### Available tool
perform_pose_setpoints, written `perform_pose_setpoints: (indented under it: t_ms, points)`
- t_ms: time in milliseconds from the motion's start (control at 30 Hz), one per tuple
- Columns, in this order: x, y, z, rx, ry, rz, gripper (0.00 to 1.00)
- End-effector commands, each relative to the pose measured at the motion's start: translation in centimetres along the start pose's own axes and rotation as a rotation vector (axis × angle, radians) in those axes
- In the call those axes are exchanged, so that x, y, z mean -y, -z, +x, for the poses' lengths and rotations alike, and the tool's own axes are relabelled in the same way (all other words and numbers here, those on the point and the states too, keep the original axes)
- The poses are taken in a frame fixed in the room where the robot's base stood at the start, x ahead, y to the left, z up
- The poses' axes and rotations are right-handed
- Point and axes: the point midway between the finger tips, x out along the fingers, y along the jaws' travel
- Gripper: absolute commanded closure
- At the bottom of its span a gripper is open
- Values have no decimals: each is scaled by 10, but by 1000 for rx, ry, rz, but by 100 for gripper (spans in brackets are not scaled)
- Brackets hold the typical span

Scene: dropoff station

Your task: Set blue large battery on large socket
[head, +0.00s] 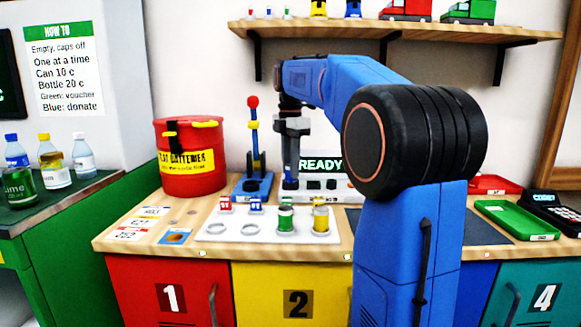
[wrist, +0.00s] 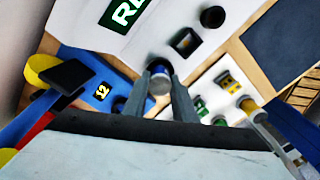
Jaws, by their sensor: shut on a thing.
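My gripper (head: 290,178) points down over the left part of the white READY device (head: 341,194) at the back of the counter. In the wrist view, its fingers are closed around a round battery (wrist: 160,84) with a silvery end face and a dark blue side band. Dark sockets show on the device, one square (wrist: 186,42) and one rounder (wrist: 213,16).
A blue lever stand (head: 253,185) with a red knob stands close left of my gripper. A red battery drum (head: 190,180) is farther left. In front, a white tray (head: 268,243) holds green and yellow batteries, small ones and empty rings. A shelf (head: 340,31) hangs above.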

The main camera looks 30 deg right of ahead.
Motion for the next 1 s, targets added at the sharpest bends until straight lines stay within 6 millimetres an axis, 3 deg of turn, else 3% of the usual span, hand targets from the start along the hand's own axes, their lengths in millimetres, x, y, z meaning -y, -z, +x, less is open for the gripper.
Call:
perform_pose_setpoints:
  t_ms: [1000]
  points:
    - [0,0,10,0,0,0,100]
